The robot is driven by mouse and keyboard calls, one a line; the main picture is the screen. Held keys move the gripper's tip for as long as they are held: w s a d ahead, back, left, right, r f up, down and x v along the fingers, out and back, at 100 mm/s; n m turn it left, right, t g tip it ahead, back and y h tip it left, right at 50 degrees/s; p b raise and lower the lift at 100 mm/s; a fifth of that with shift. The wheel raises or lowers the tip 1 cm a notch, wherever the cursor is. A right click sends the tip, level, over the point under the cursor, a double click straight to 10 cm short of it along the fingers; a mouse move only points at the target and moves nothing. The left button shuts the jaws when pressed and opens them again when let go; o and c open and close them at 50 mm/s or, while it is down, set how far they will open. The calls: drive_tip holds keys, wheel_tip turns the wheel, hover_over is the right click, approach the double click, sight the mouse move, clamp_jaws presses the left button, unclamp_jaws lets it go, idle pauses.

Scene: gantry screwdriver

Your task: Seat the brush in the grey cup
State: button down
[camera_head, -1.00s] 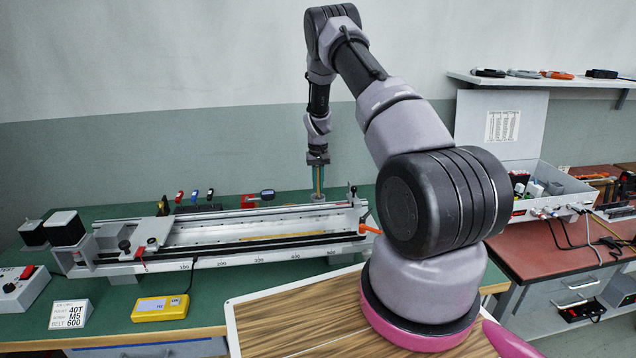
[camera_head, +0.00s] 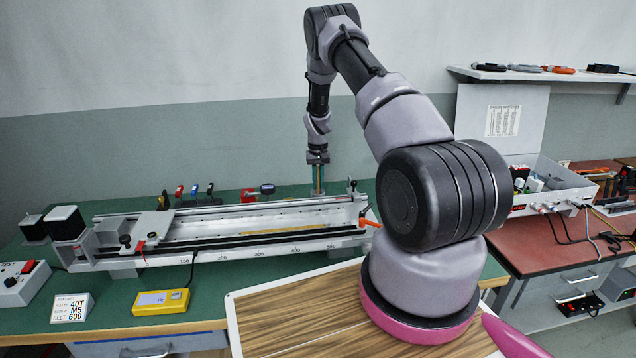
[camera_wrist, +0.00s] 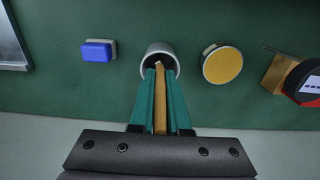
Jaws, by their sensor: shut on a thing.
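The brush (camera_wrist: 160,105) has a tan wooden handle and stands between the teal fingers of my gripper (camera_wrist: 159,82). My gripper is shut on it. The grey cup (camera_wrist: 151,52) is a round, open cup on the green bench, seen in the wrist view from above. The brush's end and the fingertips overlap the cup's mouth in that view. I cannot tell how deep the brush's end is. In the head view my gripper (camera_head: 318,179) points straight down at the back of the bench, behind the right end of the gantry, and the cup is mostly hidden by the fingers.
The gantry rail (camera_head: 250,228) lies in front of my gripper. In the wrist view a blue block (camera_wrist: 97,51) is left of the cup, and a yellow round disc (camera_wrist: 222,66) and a red-black tool (camera_wrist: 304,84) are to its right.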

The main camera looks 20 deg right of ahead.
drive_tip(key=c, duration=0.8)
unclamp_jaws()
